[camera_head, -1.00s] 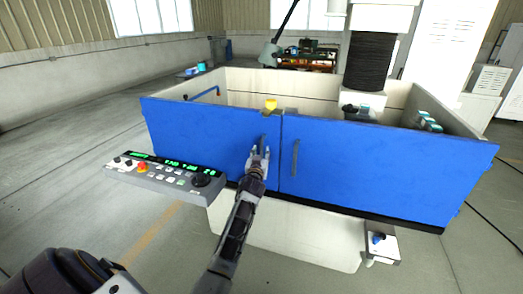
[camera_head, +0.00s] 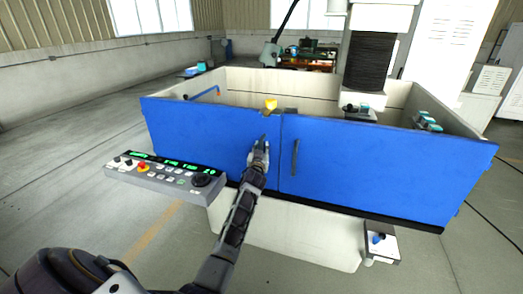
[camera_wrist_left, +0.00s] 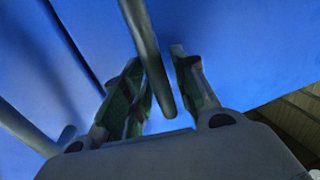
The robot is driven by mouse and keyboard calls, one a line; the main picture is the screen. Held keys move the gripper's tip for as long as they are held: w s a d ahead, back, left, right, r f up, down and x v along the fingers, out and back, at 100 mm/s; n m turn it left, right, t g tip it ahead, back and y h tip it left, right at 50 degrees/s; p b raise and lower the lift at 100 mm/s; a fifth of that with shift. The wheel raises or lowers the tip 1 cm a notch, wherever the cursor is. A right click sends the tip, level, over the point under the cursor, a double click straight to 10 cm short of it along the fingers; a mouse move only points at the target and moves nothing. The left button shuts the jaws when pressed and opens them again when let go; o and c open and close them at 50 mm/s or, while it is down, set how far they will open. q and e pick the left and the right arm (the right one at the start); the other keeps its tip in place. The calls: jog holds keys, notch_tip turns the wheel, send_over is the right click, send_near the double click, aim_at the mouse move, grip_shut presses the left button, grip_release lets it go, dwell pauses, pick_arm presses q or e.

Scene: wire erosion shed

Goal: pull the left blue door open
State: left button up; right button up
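The left blue door (camera_head: 205,135) is a flat panel on the front of the machine's tank, and it looks closed against the right blue door (camera_head: 380,165). Its dark bar handle (camera_wrist_left: 146,45) stands near the seam. My left gripper (camera_head: 262,146) is at this handle and hides most of it in the head view. In the left wrist view the fingers (camera_wrist_left: 160,85) stand on either side of the handle's end, partly closed. A strip of blue shows between the handle and the right finger; the left finger is very close to the bar. My right gripper is not in view.
A control panel (camera_head: 168,176) with buttons and a dark knob juts out left of and below the door. The right door's handle (camera_head: 295,157) is beside my gripper. A small box (camera_head: 380,243) with a blue knob is low at right. The floor at left is clear.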

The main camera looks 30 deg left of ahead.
pick_arm(q)
jog(key=c, duration=0.5)
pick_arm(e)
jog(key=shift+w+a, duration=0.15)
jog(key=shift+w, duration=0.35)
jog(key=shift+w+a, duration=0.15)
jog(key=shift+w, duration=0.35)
pick_arm(q)
jog(key=shift+a, duration=0.1)
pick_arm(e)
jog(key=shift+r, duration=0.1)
